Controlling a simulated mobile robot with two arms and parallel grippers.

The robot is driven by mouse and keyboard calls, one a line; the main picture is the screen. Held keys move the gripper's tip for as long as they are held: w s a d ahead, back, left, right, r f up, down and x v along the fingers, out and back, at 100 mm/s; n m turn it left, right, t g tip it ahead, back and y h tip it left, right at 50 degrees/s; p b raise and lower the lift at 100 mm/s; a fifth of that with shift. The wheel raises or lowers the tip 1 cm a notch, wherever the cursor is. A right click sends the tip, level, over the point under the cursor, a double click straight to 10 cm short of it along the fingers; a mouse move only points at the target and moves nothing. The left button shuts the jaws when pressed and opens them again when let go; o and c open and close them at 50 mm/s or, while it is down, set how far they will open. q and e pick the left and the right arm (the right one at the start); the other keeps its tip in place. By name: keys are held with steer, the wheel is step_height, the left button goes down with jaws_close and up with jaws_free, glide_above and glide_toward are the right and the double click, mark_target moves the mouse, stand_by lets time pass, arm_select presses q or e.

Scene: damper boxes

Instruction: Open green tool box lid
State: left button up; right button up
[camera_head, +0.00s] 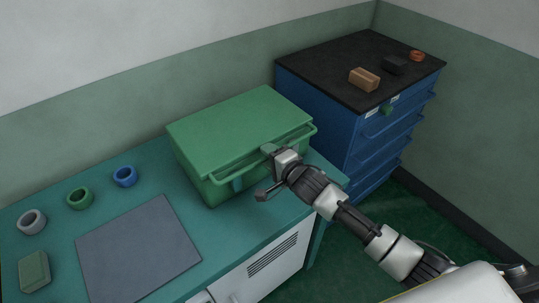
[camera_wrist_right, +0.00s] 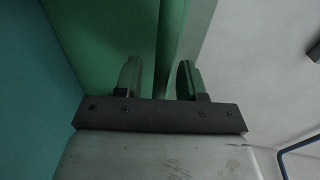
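The green tool box (camera_head: 205,188) stands on the teal bench top, against the back wall. Its flat lid (camera_head: 240,125) is down, and a rail-like handle runs along its front edge. My right gripper (camera_head: 268,150) is at the front of the box, near the right half of the lid's front edge. In the right wrist view its two fingers (camera_wrist_right: 160,82) stand apart, with a green edge (camera_wrist_right: 168,50) of the box running between them. I cannot tell whether either finger touches it. My left gripper is not in view.
On the bench are a grey mat (camera_head: 138,250), grey (camera_head: 32,222), green (camera_head: 79,198) and blue (camera_head: 124,176) rings, and a small green box (camera_head: 34,272). A blue drawer cabinet (camera_head: 330,112) stands close to the right, with small blocks on its black top.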

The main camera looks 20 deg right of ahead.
steer(key=shift+c, duration=0.3)
jaws_close()
